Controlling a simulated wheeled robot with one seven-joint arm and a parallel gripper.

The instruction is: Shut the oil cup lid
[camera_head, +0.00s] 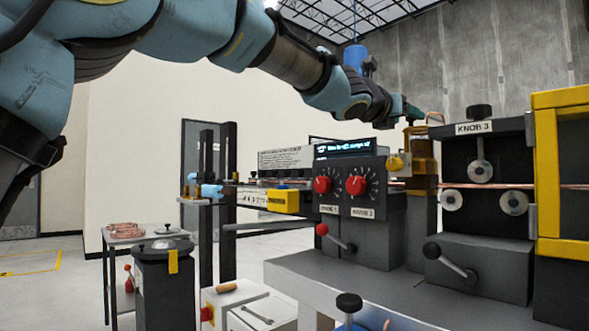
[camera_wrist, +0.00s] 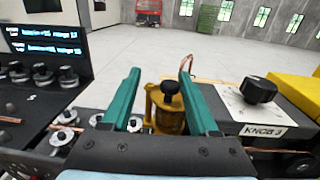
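The oil cup (camera_wrist: 170,123) is an amber, see-through cup with a black knob (camera_wrist: 171,87) on top, between my fingers in the wrist view. In the head view the amber cup (camera_head: 421,153) stands on the machine, just below my gripper (camera_head: 411,110). My gripper (camera_wrist: 160,80) shows two teal fingers spread wide, one on each side of the cup, with nothing held. I cannot tell whether the fingers touch the cup or how far the lid is open. A thin copper-coloured curved piece (camera_wrist: 187,63) rises behind the right finger.
The KNOB 3 block (camera_head: 474,128) stands right of the cup, with a yellow frame (camera_head: 562,170) beyond. The control box with red knobs (camera_head: 355,185) and a display is on the left. A copper tube (camera_head: 558,186) runs through the rollers.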

